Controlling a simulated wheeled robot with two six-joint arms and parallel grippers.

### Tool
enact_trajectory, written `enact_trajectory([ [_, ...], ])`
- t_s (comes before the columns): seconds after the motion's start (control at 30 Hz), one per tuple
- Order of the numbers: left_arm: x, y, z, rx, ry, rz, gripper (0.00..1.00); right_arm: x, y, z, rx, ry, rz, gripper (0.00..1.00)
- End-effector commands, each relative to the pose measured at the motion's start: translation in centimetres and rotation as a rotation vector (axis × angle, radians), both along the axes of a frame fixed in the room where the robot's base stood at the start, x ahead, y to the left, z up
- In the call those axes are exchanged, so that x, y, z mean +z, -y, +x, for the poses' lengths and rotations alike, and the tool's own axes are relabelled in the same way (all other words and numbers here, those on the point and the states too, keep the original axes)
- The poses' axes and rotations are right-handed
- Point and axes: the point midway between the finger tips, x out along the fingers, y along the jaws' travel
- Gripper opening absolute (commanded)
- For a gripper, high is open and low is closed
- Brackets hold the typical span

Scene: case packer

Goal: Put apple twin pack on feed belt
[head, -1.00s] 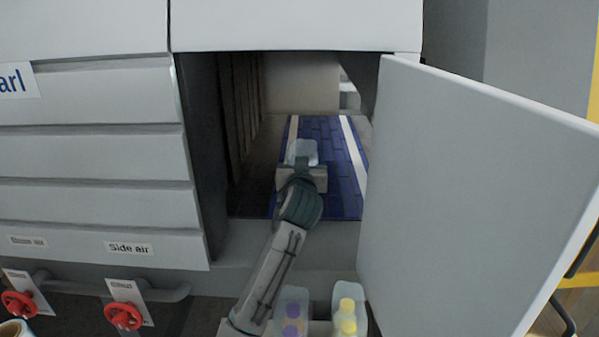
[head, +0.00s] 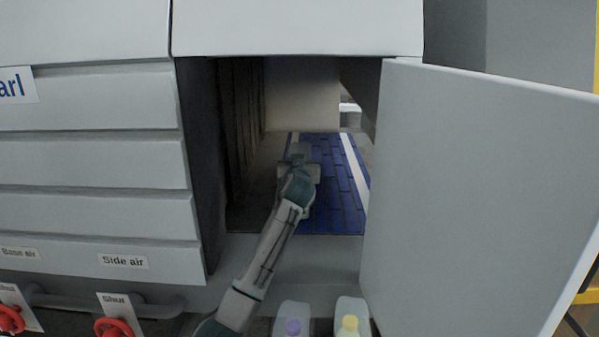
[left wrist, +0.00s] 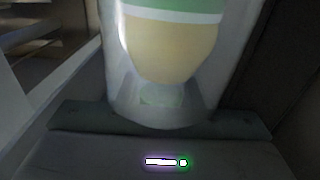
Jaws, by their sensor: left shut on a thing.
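My left gripper (head: 299,166) is reached through the opening, over the left part of the blue feed belt (head: 336,200). It is shut on a clear pack (left wrist: 178,75), taken to be the apple twin pack, which fills the middle of the left wrist view with a tan area and a white and green band. In the head view the pack (head: 300,149) is largely hidden behind the gripper; whether it touches the belt cannot be told. My right gripper is not in view.
An open grey door (head: 470,190) stands right of the opening, and a dark side wall (head: 205,150) is at its left. The belt's right part is clear.

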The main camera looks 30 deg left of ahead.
Motion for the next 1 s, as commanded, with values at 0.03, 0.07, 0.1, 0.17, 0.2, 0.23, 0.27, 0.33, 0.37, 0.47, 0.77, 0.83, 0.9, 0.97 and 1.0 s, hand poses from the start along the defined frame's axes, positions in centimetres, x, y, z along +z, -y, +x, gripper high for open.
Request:
enact_trajectory([
  [0.03, -1.2, 0.0, 0.0, -0.001, 0.001, 0.001, 0.0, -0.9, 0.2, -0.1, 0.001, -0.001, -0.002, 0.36],
  [0.07, -1.6, 0.0, 0.0, 0.0, 0.001, 0.001, 0.0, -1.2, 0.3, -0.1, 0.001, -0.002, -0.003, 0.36],
  [0.1, -2.0, 0.0, 0.0, 0.0, 0.0, 0.001, 0.0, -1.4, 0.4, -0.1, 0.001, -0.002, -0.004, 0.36],
  [0.17, -2.2, 0.0, 0.0, -0.001, 0.002, 0.001, 0.0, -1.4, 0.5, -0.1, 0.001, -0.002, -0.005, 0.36],
  [0.2, -2.1, 0.0, 0.0, -0.001, 0.002, 0.001, 0.0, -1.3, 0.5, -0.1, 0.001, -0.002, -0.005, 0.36],
  [0.23, -2.1, 0.0, 0.0, -0.001, 0.002, 0.001, 0.0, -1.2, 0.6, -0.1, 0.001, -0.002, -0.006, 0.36],
  [0.27, -2.0, 0.0, 0.0, -0.001, 0.002, 0.001, 0.0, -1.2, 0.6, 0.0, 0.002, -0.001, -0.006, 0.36],
  [0.33, -2.0, 0.0, 0.0, -0.001, 0.002, 0.001, 0.0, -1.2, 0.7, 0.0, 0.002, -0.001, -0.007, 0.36],
  [0.37, -2.0, 0.0, 0.0, 0.0, 0.002, 0.001, 0.0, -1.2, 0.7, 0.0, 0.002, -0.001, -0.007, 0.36],
  [0.47, -2.3, 0.0, 0.0, 0.0, -0.002, 0.0, 0.38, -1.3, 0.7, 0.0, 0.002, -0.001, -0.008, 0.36],
  [0.77, -2.3, 0.0, 0.0, 0.0, -0.002, 0.0, 0.53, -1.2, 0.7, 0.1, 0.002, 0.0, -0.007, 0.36],
  [0.83, -2.2, 0.0, 0.0, 0.0, -0.002, 0.0, 0.53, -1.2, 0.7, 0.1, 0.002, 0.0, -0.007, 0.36],
  [0.9, -2.3, 0.2, -0.2, 0.0, -0.001, -0.001, 0.53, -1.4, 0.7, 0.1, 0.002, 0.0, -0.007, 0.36],
  [0.97, -2.3, 0.5, -0.6, -0.001, 0.0, 0.0, 0.53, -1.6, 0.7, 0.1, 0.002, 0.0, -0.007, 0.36],
  [1.0, -2.4, 0.7, -1.0, -0.001, 0.0, 0.0, 0.53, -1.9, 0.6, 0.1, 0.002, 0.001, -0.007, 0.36],
])
